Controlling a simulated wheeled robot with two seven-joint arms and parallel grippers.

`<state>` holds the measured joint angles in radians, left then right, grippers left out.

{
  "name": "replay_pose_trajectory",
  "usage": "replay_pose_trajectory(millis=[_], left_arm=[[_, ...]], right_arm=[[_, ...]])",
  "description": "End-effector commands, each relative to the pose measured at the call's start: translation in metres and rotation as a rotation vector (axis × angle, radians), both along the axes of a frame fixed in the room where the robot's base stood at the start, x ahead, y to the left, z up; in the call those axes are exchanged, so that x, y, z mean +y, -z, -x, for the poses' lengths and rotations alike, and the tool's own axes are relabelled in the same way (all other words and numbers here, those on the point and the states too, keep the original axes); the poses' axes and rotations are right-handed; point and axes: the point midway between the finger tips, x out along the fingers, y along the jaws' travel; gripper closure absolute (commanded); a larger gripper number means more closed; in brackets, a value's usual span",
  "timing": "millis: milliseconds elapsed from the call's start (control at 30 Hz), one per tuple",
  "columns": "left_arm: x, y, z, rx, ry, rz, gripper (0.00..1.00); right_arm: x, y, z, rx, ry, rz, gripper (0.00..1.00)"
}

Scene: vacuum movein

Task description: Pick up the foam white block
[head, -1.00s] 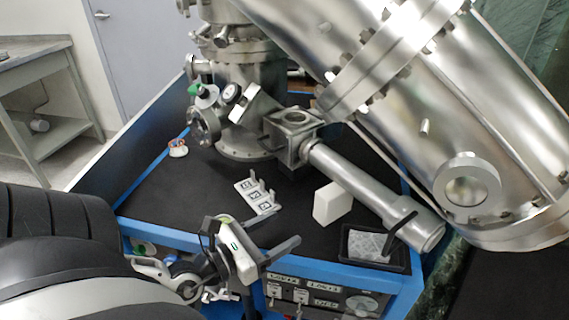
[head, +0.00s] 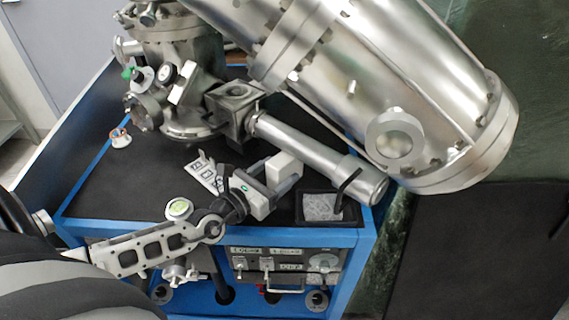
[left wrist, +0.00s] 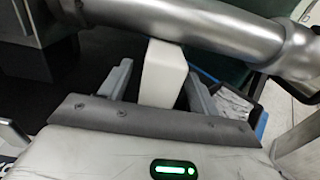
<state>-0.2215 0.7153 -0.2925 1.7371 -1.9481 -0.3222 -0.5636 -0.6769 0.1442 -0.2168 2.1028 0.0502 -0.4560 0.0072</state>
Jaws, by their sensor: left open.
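The foam white block (head: 286,165) stands upright on the black table top beside the metal tube. My left gripper (head: 274,177) is at the block, its arm coming in from the left over the table's front edge. In the left wrist view the white block (left wrist: 163,70) shows between the two spread fingers of the left gripper (left wrist: 159,76). Gaps show beside the block, more clearly on the left, so the jaws are open around it. The block's lower part is hidden behind the gripper's body. My right gripper is not in view.
The metal tube (head: 310,148) runs close behind the block and also shows in the left wrist view (left wrist: 190,38). A black tray (head: 335,219) lies to the right. A white marked plate (head: 208,172) lies to the left. The large steel chamber (head: 370,75) hangs above.

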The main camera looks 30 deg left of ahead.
Motion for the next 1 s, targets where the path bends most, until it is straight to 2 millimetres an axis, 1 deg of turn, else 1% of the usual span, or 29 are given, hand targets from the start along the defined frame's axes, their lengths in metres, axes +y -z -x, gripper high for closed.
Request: replay_pose_trajectory(millis=[33, 200, 333, 600, 633, 667, 700, 767, 800, 1000], left_arm=[[-0.002, -0.002, -0.009, -0.002, -0.001, 0.003, 0.38], [-0.004, 0.0, -0.025, -0.001, -0.001, 0.001, 0.38], [-0.005, 0.0, -0.03, 0.0, 0.0, 0.0, 0.38], [-0.005, 0.0, -0.03, 0.001, 0.0, 0.001, 0.38], [-0.005, 0.0, -0.03, 0.001, 0.0, 0.001, 0.44], [-0.005, 0.0, -0.03, 0.001, 0.0, 0.001, 0.52], [-0.005, 0.0, -0.03, 0.001, 0.0, 0.001, 0.63], [-0.005, 0.0, -0.03, 0.001, 0.0, 0.001, 0.8], [-0.005, 0.0, -0.03, 0.001, 0.0, 0.001, 0.85], [-0.005, 0.001, -0.03, 0.0, 0.001, 0.001, 0.85]], right_arm=[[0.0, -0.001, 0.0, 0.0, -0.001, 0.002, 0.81], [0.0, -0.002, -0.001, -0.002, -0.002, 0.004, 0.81], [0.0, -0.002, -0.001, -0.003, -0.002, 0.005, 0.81], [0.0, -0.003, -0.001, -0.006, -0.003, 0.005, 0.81], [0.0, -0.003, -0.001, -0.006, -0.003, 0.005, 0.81], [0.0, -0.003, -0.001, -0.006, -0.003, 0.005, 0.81], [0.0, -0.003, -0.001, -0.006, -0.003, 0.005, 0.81], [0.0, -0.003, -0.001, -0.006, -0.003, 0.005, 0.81], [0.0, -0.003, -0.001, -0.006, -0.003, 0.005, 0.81], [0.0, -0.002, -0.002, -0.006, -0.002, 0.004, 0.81]])
